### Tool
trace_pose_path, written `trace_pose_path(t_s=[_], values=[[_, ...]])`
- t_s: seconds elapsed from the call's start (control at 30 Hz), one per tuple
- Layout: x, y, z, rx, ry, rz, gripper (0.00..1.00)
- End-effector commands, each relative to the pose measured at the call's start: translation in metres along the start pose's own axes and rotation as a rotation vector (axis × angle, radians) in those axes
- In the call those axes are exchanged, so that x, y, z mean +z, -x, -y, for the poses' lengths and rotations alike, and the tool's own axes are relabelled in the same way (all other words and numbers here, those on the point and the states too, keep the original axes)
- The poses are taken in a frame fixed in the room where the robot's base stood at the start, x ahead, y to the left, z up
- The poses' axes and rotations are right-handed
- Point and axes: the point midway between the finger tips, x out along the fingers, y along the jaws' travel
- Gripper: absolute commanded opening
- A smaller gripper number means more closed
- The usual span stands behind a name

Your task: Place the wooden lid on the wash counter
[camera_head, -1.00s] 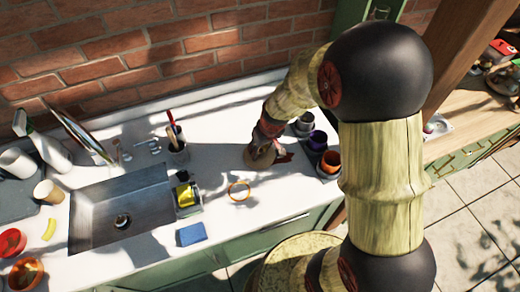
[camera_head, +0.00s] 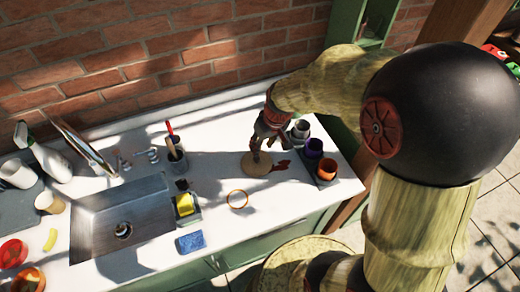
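The wooden lid (camera_head: 257,166) is a round, pale tan disc. It looks flat on the white wash counter (camera_head: 218,158), right of the sink and in front of the brick wall. My gripper (camera_head: 263,145) points down just over the lid, with its fingers at the lid's middle. The fingers are small and dark here, and I cannot tell whether they still touch the lid or stand apart from it.
Several cups (camera_head: 314,147) stand on a dark tray right of my gripper. A reddish-brown patch (camera_head: 282,166) lies beside the lid. An orange ring (camera_head: 237,199), a blue sponge (camera_head: 191,242), a utensil cup (camera_head: 176,157) and the sink (camera_head: 120,215) are leftward.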

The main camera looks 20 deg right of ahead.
Motion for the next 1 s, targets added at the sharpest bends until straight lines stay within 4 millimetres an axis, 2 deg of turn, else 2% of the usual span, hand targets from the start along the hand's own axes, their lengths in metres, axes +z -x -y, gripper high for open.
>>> trace_pose_path(t_s=[0.17, 0.27, 0.37, 0.47, 0.5, 0.6, 0.7, 0.8, 1.0], values=[[0.0, 0.016, 0.001, 0.001, 0.0, -0.002, 0.36], [0.002, 0.037, 0.006, 0.008, -0.001, -0.02, 0.36], [0.008, 0.075, 0.018, 0.022, -0.008, -0.054, 0.36], [0.025, 0.124, 0.033, 0.043, -0.024, -0.1, 0.36], [0.034, 0.142, 0.038, 0.052, -0.033, -0.12, 0.36], [0.061, 0.18, 0.05, 0.073, -0.056, -0.163, 0.36], [0.087, 0.207, 0.057, 0.091, -0.082, -0.201, 0.36], [0.107, 0.223, 0.061, 0.105, -0.103, -0.229, 0.36], [0.124, 0.234, 0.063, 0.116, -0.125, -0.251, 0.36]])
